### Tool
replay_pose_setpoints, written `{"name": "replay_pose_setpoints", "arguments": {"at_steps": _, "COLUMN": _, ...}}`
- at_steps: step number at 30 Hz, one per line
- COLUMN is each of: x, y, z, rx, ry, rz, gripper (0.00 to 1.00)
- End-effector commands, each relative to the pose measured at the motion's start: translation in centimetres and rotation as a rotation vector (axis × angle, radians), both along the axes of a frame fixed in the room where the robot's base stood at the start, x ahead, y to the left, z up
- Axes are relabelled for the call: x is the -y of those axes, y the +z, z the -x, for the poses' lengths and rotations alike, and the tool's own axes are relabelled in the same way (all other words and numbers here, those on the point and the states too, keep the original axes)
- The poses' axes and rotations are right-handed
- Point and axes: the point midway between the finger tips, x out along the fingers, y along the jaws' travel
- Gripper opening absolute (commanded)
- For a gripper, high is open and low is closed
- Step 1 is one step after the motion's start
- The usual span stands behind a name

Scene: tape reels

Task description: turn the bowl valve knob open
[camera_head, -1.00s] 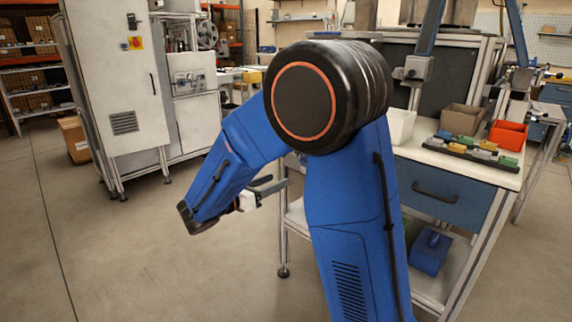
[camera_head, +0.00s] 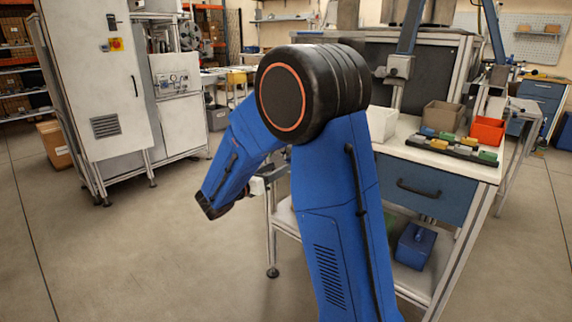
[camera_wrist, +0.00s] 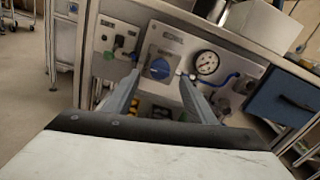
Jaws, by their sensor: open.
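The plate's lettering is too small to read, so I cannot tell the knob's setting for sure. My gripper (camera_wrist: 159,76) is open and empty in the wrist view. Its two grey fingers point at the panel, one on each side of the knob in the picture. I cannot tell how much gap is left in depth. In the head view my arm hides the knob and most of the gripper.
A pressure gauge (camera_wrist: 206,62) is right of the knob, with blue tubing beyond it. A blue drawer (camera_wrist: 283,98) is farther right. In the head view the workbench (camera_head: 455,168) carries bins and stands right of my arm. A white cabinet (camera_head: 92,85) stands left; floor between is clear.

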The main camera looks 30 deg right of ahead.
Motion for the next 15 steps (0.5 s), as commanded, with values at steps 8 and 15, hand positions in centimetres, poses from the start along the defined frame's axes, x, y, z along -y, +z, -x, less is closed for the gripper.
{"name": "replay_pose_setpoints", "arguments": {"at_steps": 8, "x": 3.9, "y": 0.0, "z": -1.4, "rx": 0.000, "ry": -0.002, "rz": -0.001, "gripper": 0.51}}
{"name": "replay_pose_setpoints", "arguments": {"at_steps": 15, "x": 5.4, "y": 0.0, "z": -1.9, "rx": 0.000, "ry": -0.001, "rz": -0.001, "gripper": 0.51}}
